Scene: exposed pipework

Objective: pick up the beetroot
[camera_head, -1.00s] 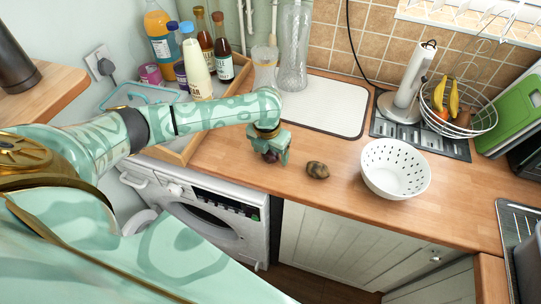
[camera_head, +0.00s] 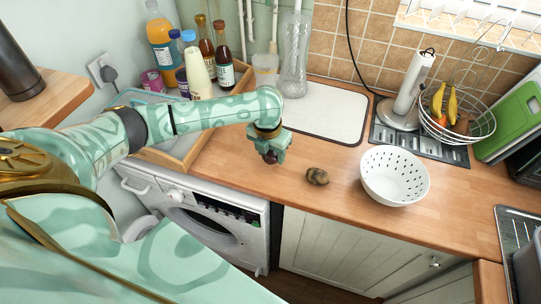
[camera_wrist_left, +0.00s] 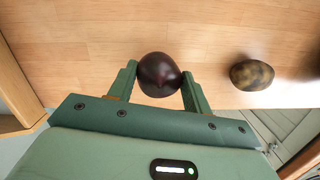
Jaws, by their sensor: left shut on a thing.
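The beetroot (camera_head: 270,157) is dark purple and round. It shows clearly in the left wrist view (camera_wrist_left: 159,75), between the two fingers of my left gripper (camera_wrist_left: 158,86). My left gripper (camera_head: 271,155) is shut on it in the head view, over the worktop near its front edge. The gripper hides the upper part of the beetroot there. My right gripper is not in view.
A brown mottled potato-like item (camera_head: 317,176) lies just right of my gripper on the wooden worktop (camera_head: 230,165). A white colander (camera_head: 394,176) stands further right. A wooden tray (camera_head: 196,145) with bottles is at left, and a white board (camera_head: 322,112) lies behind.

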